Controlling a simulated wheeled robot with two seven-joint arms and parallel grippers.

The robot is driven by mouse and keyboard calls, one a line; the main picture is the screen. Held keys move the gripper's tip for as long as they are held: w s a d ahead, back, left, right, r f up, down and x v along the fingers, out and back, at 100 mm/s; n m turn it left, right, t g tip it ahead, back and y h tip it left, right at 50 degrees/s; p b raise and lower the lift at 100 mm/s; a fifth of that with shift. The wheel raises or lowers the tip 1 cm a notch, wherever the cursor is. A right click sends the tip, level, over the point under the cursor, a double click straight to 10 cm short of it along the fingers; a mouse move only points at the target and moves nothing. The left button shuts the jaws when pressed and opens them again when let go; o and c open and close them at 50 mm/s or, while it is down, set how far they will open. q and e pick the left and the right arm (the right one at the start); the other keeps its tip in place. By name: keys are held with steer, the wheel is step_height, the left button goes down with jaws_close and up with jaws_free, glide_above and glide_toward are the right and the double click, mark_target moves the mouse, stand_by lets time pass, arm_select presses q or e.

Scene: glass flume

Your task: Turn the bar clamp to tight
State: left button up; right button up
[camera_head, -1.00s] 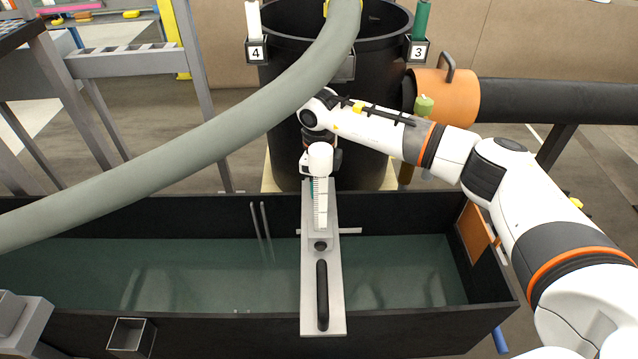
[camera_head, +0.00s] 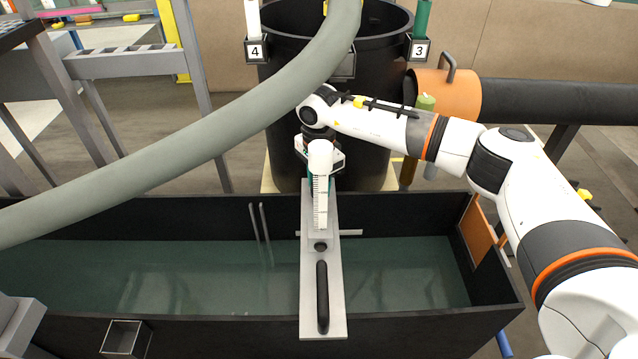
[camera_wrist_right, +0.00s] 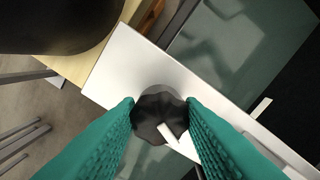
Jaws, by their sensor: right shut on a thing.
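The bar clamp's dark lobed knob (camera_wrist_right: 150,112) sits on a pale metal plate (camera_wrist_right: 118,72) in the right wrist view. A small white pointer (camera_wrist_right: 176,138) shows at the knob's edge. My right gripper (camera_wrist_right: 161,102) has its teal fingers on both sides of the knob and is shut on it. In the head view my right gripper (camera_head: 320,182) is low over the far end of the plate (camera_head: 336,290), which lies across the flume. The knob is hidden there behind a white graduated scale (camera_head: 320,200). My left gripper is not in view.
The flume (camera_head: 130,268) has dark walls and holds greenish water. A black handle (camera_head: 322,298) lies on the plate's near end. A thick grey hose (camera_head: 200,138) crosses overhead at left. A black barrel (camera_head: 290,80) stands close behind my right gripper.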

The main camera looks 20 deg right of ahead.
mark_target(319, 184)
steer(key=n, duration=0.4)
steer(key=shift+r, duration=0.1)
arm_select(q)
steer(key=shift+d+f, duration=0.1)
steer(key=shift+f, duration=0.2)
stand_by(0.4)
arm_select(e)
steer(key=o, duration=1)
arm_select(q)
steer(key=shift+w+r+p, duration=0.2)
steer(key=shift+p, duration=0.55)
arm_select(e)
steer(key=shift+r, duration=5.95)
